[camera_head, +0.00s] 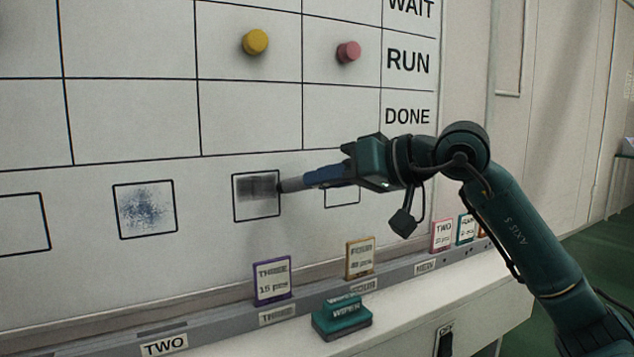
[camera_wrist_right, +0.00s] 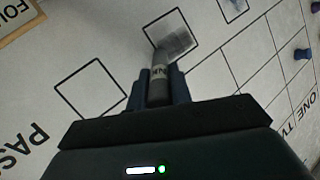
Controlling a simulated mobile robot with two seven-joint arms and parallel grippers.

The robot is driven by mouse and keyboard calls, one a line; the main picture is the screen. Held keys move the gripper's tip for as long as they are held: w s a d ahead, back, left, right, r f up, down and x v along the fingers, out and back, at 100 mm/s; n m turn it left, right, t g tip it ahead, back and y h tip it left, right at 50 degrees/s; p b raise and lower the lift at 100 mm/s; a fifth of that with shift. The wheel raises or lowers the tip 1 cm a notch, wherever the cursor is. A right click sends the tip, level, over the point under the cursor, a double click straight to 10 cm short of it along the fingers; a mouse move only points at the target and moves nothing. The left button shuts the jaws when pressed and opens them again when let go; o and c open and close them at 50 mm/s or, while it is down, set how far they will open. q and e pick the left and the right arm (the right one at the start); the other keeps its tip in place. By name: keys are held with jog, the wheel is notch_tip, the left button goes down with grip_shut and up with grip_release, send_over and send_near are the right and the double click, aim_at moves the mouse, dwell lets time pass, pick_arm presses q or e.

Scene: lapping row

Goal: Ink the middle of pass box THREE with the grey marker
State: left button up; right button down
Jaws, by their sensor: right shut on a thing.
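My right gripper (camera_head: 325,176) is shut on the grey marker (camera_head: 291,185), which points left along the board. In the right wrist view, the gripper (camera_wrist_right: 160,92) holds the marker (camera_wrist_right: 159,79) between its blue fingers. The tip is at the right edge of a square box (camera_head: 257,213) above the THREE ledge label, which I take as pass box THREE. A grey ink patch (camera_head: 257,187) covers its upper and middle part; the lower strip is white. The patch (camera_wrist_right: 178,42) also shows in the right wrist view. I cannot tell whether the tip touches the board. My left gripper is not in view.
The box to the left (camera_head: 122,212) has blue speckled ink. The box to the right (camera_head: 342,204) is partly behind my gripper; it looks blank in the wrist view. A purple-edged card (camera_head: 272,282), a tan-edged card (camera_head: 360,258) and a green wiper (camera_head: 342,319) stand below.

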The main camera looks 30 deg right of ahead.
jog(key=shift+s, duration=0.2)
jog(key=s+b, duration=0.2)
jog(key=s, duration=0.3)
jog(key=shift+s+d+b, duration=0.1)
jog(key=shift+s+b, duration=0.25)
jog(key=shift+s, duration=0.05)
jog(key=shift+f, duration=0.1)
jog(key=s+b, duration=0.1)
jog(key=s, duration=0.1)
jog(key=shift+s, duration=0.4)
dwell(1.0)
